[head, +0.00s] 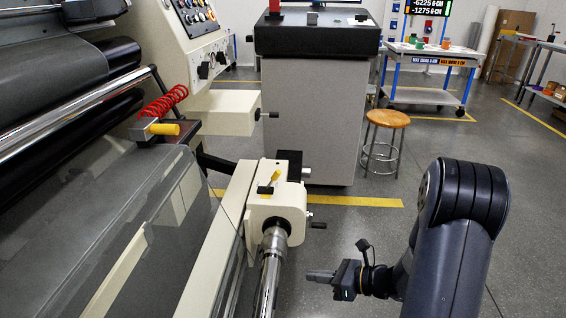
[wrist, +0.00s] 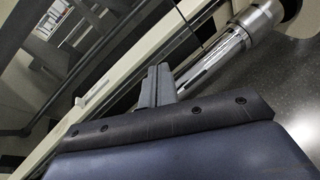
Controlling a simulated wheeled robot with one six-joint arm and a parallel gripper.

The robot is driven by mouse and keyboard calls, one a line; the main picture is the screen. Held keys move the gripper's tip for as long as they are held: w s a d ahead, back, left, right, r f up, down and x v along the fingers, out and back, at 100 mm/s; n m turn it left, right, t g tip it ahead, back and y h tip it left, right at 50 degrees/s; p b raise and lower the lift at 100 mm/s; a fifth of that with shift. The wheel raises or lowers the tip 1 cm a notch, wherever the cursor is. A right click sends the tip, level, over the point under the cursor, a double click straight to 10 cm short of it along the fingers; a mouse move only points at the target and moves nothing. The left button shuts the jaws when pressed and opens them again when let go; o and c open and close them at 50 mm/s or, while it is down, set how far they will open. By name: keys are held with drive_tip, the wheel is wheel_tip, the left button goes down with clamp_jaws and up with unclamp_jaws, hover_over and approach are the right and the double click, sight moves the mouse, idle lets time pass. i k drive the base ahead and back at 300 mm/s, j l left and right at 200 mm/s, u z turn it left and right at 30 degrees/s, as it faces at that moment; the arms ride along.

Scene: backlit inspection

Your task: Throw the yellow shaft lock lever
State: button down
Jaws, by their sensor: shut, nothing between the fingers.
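The yellow shaft lock lever (head: 269,186) stands tilted on top of the cream bearing housing (head: 262,208) at the end of the machine. The silver shaft (head: 270,270) runs out of this housing towards me; the wrist view shows the shaft (wrist: 222,55) and its collar at the upper right. My gripper (head: 311,276) is right of the shaft, lower in the picture than the lever and well apart from it. Its fingers (wrist: 156,84) are shut and empty. The lever cannot be made out in the wrist view.
A yellow handle (head: 164,129) sits beside a red coiled hose (head: 163,103) at the left. A clear curved guard (head: 120,225) covers the machine's front left. A black-knobbed crank (head: 317,225) sticks out right of the housing. A grey cabinet (head: 310,115) and wooden stool (head: 387,119) stand behind; floor between is clear.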

sight(275, 176)
drive_tip(key=i+z, duration=0.15)
drive_tip(key=i, duration=0.45)
drive_tip(key=i+j+z, duration=0.1)
drive_tip(key=i, duration=0.55)
drive_tip(key=j, duration=0.1)
